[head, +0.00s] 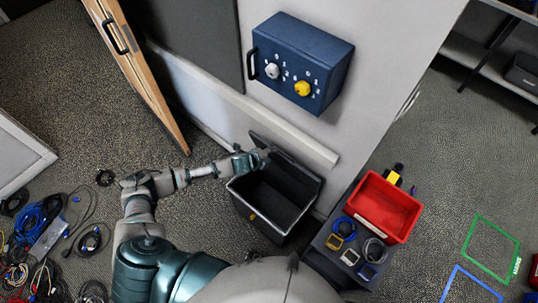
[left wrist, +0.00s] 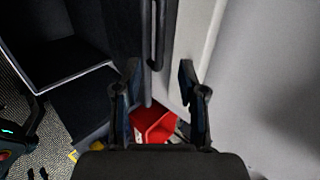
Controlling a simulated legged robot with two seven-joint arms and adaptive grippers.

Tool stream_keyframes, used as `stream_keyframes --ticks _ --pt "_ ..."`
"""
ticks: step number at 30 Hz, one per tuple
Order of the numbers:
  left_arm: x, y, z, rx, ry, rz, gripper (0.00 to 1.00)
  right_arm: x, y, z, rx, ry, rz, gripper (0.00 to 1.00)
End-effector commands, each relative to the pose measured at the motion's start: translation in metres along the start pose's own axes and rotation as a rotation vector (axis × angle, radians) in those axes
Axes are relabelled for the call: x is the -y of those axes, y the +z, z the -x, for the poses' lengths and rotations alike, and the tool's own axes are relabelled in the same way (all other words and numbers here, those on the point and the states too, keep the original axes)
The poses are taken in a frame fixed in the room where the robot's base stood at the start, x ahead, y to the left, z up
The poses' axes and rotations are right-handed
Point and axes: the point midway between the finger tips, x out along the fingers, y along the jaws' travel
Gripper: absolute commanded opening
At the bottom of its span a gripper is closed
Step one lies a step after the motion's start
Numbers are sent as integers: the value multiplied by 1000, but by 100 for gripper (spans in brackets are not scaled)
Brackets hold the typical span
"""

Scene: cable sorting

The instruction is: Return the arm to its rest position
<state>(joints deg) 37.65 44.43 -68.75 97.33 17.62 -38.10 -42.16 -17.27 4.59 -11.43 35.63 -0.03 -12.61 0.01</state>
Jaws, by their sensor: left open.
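My left arm (head: 165,183) reaches from the lower left toward the dark bin. My left gripper (head: 262,155) is at the bin's back left edge, in front of its raised lid; I cannot tell if it touches. In the left wrist view the two fingers of the gripper (left wrist: 160,75) stand apart with nothing between them. The dark bin (head: 238,204) is open and looks empty inside.
A blue control box (head: 305,55) with a white and a yellow knob hangs on the wall above. A red bin (head: 384,207) stands right, beside small devices and coiled cables on a dark surface. Tangled cables (head: 40,232) lie on the floor at left. A wooden door leaf (head: 140,75) leans out at upper left.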

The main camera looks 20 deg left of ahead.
Motion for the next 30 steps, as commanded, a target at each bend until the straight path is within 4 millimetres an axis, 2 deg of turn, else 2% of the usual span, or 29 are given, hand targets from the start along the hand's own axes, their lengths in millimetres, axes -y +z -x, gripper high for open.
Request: stream_keyframes --ticks 14,17,19,20,23,27,30 --pt "0 0 0 0 0 2 41 0 0 0 0 0 0 40" --pt "-6 1 -7 3 1 38 41 0 0 0 0 -1 0 40" --pt "-16 3 -19 11 3 108 41 0 -1 0 0 -1 0 40" --pt "-24 5 -25 18 6 152 41 0 -1 0 0 -1 0 40" --pt "-64 12 -50 48 21 344 41 1 -1 0 0 -1 0 40" --pt "-138 22 -73 110 63 606 41 1 0 0 0 -1 -1 40" --pt "-194 23 -78 156 99 757 41 1 0 0 0 -1 -1 40"
